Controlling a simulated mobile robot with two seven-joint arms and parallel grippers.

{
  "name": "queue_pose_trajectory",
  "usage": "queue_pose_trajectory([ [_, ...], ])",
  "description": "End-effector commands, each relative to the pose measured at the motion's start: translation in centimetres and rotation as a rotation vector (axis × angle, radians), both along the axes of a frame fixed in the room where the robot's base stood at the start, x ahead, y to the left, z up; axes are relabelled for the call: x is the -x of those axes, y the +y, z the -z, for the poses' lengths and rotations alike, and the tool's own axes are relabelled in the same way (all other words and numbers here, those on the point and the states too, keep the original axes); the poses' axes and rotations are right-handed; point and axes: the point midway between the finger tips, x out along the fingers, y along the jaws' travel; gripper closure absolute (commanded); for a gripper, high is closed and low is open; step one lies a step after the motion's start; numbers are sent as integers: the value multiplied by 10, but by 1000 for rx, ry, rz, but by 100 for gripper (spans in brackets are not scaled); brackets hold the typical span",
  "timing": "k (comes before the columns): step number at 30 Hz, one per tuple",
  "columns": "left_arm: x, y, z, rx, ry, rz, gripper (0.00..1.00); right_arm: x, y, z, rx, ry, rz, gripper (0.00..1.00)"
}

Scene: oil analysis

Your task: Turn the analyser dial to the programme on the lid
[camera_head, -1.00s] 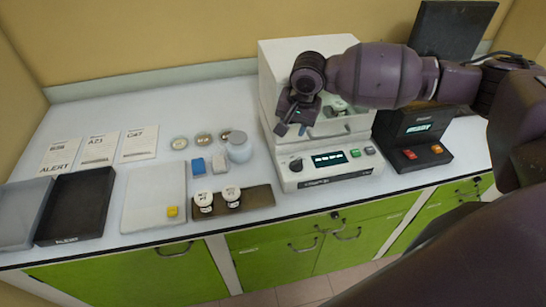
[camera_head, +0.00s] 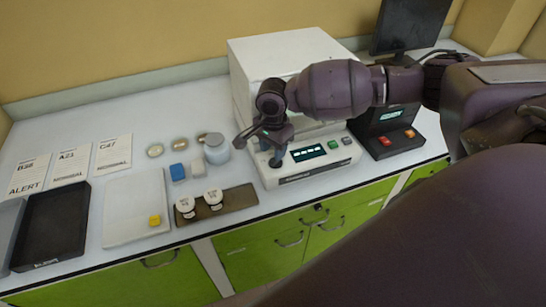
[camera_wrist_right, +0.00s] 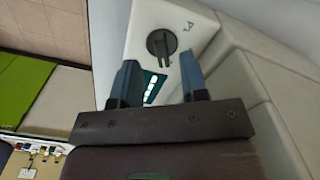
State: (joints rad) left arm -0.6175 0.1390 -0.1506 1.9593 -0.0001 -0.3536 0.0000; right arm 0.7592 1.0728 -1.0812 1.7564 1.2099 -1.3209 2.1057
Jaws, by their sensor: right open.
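The white analyser (camera_head: 318,171) stands on the bench with a lit display (camera_head: 308,153) on its front panel. Its dark dial (camera_wrist_right: 161,43) shows in the right wrist view, just beyond the fingertips and roughly midway between them. Two white-lidded jars (camera_head: 214,198) are on a brown tray (camera_head: 240,200); the lid print is too small to read. My left gripper is not in view.
A dark device (camera_head: 390,140) with red and orange buttons stands right of the analyser. Left are a white board (camera_head: 132,215) with a yellow cube, a black tray (camera_head: 52,225) and several cards (camera_head: 113,152). Small dishes, blocks and a jar (camera_head: 216,148) sit nearby.

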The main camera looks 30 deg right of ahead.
Motion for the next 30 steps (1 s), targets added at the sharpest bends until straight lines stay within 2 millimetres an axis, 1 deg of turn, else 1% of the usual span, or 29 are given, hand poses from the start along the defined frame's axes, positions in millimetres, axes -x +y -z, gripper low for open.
queue_pose_trajectory([
  [1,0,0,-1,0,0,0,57,0,0,8,1,2,0,60],
  [3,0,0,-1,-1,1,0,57,0,0,18,1,1,-1,60],
  [6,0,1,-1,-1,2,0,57,0,0,29,0,1,-1,60],
  [9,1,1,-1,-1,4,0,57,0,0,36,0,0,-1,60],
  [13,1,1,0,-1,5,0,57,0,0,41,0,0,-1,60],
  [20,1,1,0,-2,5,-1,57,0,0,42,1,-1,-1,60],
  [21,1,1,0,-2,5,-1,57,0,0,41,1,-1,-1,61],
  [28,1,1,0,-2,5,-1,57,0,0,41,1,-1,-1,96],
  [29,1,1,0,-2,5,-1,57,0,0,41,1,-1,-1,100],
  [30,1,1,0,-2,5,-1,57,0,0,41,1,-1,-1,100],
])
